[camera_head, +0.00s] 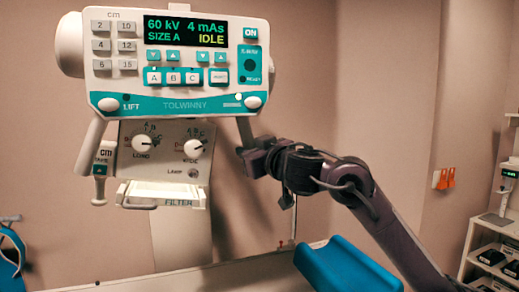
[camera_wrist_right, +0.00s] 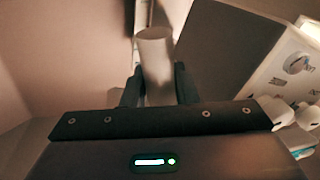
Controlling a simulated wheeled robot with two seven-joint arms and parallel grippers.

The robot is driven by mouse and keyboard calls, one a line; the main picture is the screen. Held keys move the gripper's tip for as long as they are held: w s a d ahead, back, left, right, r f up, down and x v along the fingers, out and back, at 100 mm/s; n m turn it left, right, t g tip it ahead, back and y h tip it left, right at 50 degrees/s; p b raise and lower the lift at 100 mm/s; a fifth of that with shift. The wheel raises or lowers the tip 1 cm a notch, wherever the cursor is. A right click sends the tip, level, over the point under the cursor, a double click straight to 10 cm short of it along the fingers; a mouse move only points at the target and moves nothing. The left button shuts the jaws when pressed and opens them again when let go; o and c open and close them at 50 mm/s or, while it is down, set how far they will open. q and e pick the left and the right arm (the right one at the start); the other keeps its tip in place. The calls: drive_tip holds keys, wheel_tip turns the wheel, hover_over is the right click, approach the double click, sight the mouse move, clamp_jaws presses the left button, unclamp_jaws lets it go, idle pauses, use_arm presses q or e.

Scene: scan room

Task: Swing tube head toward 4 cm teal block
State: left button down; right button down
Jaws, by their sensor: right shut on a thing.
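The tube head (camera_head: 180,62) hangs at the upper left of the head view, with its white control panel facing me and a display reading 60 kV, 4 mAs, SIZE A, IDLE. Two pale handles slant down from the panel's lower corners. My right gripper (camera_head: 250,158) is at the right handle (camera_head: 245,131). In the right wrist view the gripper (camera_wrist_right: 158,88) is shut around this handle, a pale cylinder (camera_wrist_right: 155,50) between the dark fingers. I cannot make out a small teal block. My left gripper is not in view.
Below the panel are the dial box (camera_head: 165,150) and filter tray (camera_head: 162,195). A blue cushion (camera_head: 345,268) lies on the pale table (camera_head: 215,275) at the bottom. A shelf cart (camera_head: 487,245) stands at the right edge. A blue curved object (camera_head: 10,255) is at the left edge.

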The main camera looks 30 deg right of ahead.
drive_tip(key=c, duration=1.2)
unclamp_jaws()
drive_tip(key=shift+o, duration=0.2)
drive_tip(key=s+b, duration=0.2)
drive_tip(key=s, duration=0.5)
drive_tip(key=shift+s+a+f+b, duration=0.15)
drive_tip(key=shift+s+a+b, duration=0.05)
drive_tip(key=shift+s+b, duration=0.15)
